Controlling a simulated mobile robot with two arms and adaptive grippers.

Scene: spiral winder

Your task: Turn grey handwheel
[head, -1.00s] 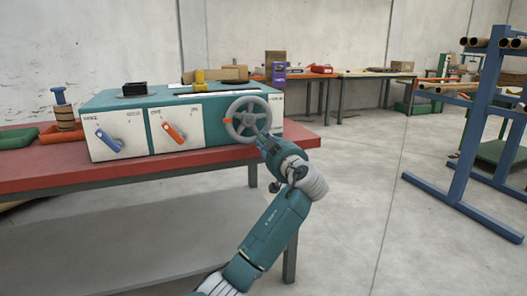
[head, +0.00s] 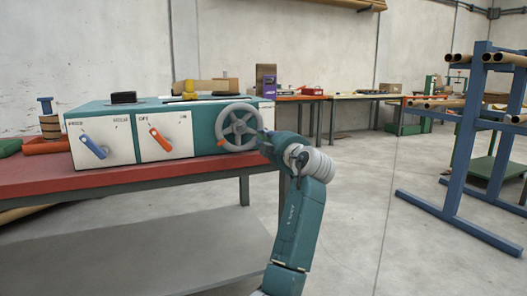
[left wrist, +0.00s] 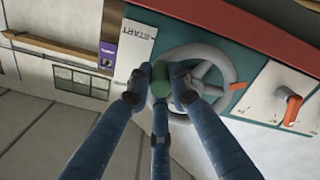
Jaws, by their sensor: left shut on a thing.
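The grey handwheel (head: 229,112) is mounted on the front of the teal winder box, at its right end. It has several spokes and an orange mark (head: 221,143) at its lower left in the head view. My left gripper (head: 264,143) is at the wheel's lower right rim. In the left wrist view, the handwheel (left wrist: 231,72) lies behind the fingers of my left gripper (left wrist: 160,85), which are closed in around a dark green knob (left wrist: 181,72) at the wheel's edge. The fingers hide part of the contact. My right gripper is not in view.
The teal box (head: 200,117) carries a blue lever (head: 93,147) and an orange lever (head: 160,140) left of the wheel. It stands on a red table (head: 130,174). A blue rack (head: 466,150) with tubes stands at the right. The floor between is clear.

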